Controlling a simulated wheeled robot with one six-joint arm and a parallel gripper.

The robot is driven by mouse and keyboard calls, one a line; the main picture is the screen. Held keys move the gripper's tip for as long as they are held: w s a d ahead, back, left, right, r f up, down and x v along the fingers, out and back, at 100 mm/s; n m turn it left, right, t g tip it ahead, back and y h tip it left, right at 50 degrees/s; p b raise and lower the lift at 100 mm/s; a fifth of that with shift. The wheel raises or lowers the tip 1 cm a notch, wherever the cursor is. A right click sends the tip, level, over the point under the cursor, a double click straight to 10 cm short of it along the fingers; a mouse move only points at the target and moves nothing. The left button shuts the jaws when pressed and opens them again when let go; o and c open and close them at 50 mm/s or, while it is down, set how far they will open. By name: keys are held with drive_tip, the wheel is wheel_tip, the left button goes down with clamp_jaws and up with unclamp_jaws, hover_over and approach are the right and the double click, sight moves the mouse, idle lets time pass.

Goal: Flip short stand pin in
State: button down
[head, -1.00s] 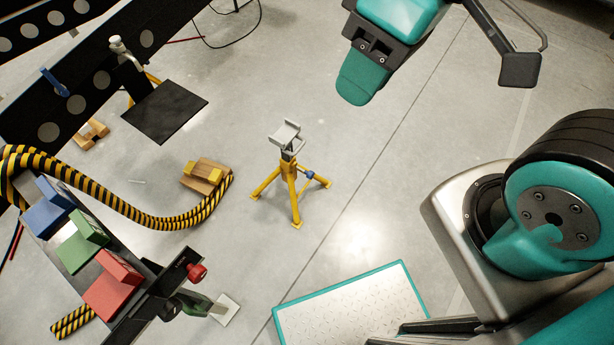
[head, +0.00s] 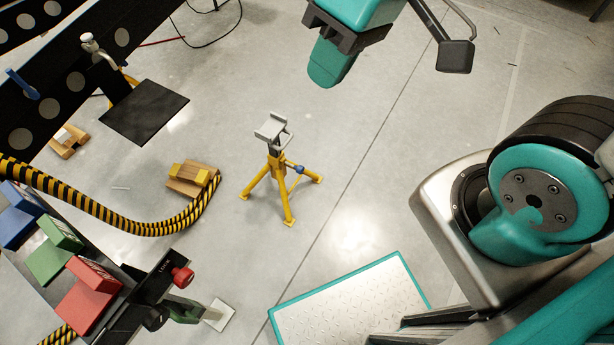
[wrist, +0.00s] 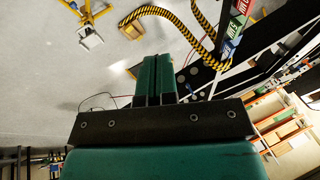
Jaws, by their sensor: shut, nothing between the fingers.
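The short stand (head: 277,165) is a yellow tripod with a grey V-shaped head, upright on the floor near the middle of the head view. A small blue part, seemingly its pin (head: 298,169), sticks out on its right side; how far in it sits is too small to tell. The stand also shows at the top left of the wrist view (wrist: 90,38). My gripper (head: 326,76), with teal fingers, is in the head view above and right of the stand, apart from it. Its fingers are together and empty in the wrist view (wrist: 155,62).
Wooden chocks (head: 193,178) and a striped yellow-black hose (head: 120,222) lie left of the stand. The black chassis beam (head: 60,95) runs along the upper left. Blue, green and red boxes (head: 88,290) sit at lower left. A teal-edged metal plate (head: 350,308) lies in front.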

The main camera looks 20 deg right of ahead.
sight(298, 169)
drive_tip(key=w+d+f+m+y+b, duration=0.1)
drive_tip(key=w+f+b, duration=0.25)
drive_tip(key=f, duration=0.35)
drive_tip(key=w+f+m+t+b, duration=0.1)
drive_tip(key=w+f+m+b, duration=0.15)
drive_tip(key=f+b, duration=0.35)
drive_tip(key=w+d+f+m+y+b, duration=0.1)
drive_tip(key=w+f+b, duration=0.2)
drive_tip(key=f, duration=0.4)
drive_tip(key=w+d+f+m+t+b, duration=0.2)
drive_tip(key=f+b, duration=0.7)
drive_tip(key=f, duration=0.7)
drive_tip(key=w+d+f+m+t+b, duration=0.2)
drive_tip(key=w+d+f+m+b, duration=0.3)
drive_tip(key=f, duration=1.1)
drive_tip(key=w+d+f+m+t+h+b, duration=0.1)
drive_tip(key=d+f+m+b, duration=0.4)
drive_tip(key=f+b, duration=0.9)
drive_tip(key=w+d+f+t, duration=0.1)
drive_tip(key=w+d+f, duration=0.1)
drive_tip(key=d+f, duration=0.1)
drive_tip(key=shift+w+b, duration=0.3)
drive_tip(key=shift+b, duration=0.05)
drive_tip(key=w+a+r+b+x, duration=0.1)
drive_tip(key=w+r+b+x, duration=0.1)
drive_tip(key=b+x, duration=0.5)
drive_tip(key=x, duration=0.5)
drive_tip(key=shift+w+f+b, duration=0.2)
drive_tip(key=shift+w+b, duration=0.05)
drive_tip(key=shift+b, duration=0.1)
